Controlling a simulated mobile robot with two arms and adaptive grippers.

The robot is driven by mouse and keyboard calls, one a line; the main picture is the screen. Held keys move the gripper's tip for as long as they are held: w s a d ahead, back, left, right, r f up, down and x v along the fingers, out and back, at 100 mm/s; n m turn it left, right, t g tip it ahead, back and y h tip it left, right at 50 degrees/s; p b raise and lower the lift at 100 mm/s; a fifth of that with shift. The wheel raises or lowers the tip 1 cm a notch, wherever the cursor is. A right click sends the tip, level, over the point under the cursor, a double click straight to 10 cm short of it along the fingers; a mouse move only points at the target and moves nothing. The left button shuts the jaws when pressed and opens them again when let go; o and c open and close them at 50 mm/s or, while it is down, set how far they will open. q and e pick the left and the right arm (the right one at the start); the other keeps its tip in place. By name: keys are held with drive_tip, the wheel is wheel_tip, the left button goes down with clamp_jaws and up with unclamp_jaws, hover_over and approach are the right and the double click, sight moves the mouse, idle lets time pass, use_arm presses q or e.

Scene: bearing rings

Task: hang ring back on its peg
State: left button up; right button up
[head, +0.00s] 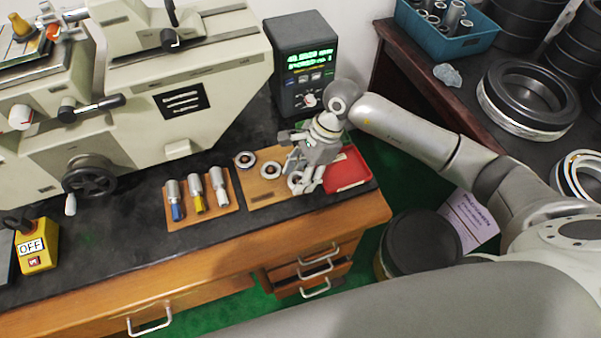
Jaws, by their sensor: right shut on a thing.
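A wooden board (262,192) on the dark bench top carries bearing rings in a row. One ring (245,160) sits at its back left corner and a second ring (270,170) is near its middle. My right gripper (305,185) points down over the board's right part, its fingers shut on a ring (295,181). The fingers partly cover this ring, and I cannot tell whether it is around a peg or above the board. The pegs are too small or hidden to make out. My left gripper is not in view.
A red tray (347,168) lies just right of the board, partly behind my right gripper. A holder (204,220) with several metal cylinders stands left. A digital readout (305,65) and a large machine (170,100) stand behind. Drawers (312,268) are below the bench.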

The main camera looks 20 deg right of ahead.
drive_tip(key=shift+f, duration=0.15)
drive_tip(key=o, duration=1.3)
wheel_tip(320, 180, up, 8)
drive_tip(key=p, duration=0.4)
drive_tip(key=shift+r, duration=0.25)
drive_tip(key=shift+s+f, duration=0.1)
